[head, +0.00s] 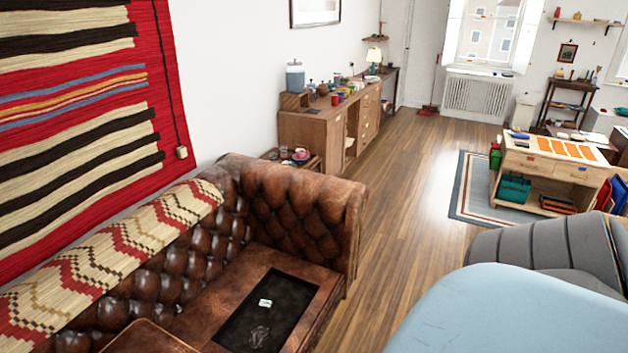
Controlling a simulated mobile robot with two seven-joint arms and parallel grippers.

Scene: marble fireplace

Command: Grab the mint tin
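A small white and green item (265,302) lies on the dark inset of a brown tray or opening (297,333) on the leather sofa's seat. It may be the mint tin, but it is too small to be sure. A dark, shiny, crumpled-looking item (260,336) lies nearer on the same dark surface, and I cannot tell what it is. Neither of my grippers is in view.
The tufted leather sofa (292,205) has a raised back and arm around the seat. A light blue rounded surface (505,315) and grey chair (553,245) fill the lower right. A cluttered wooden sideboard (312,131) stands beyond. Wood floor (400,190) between is clear.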

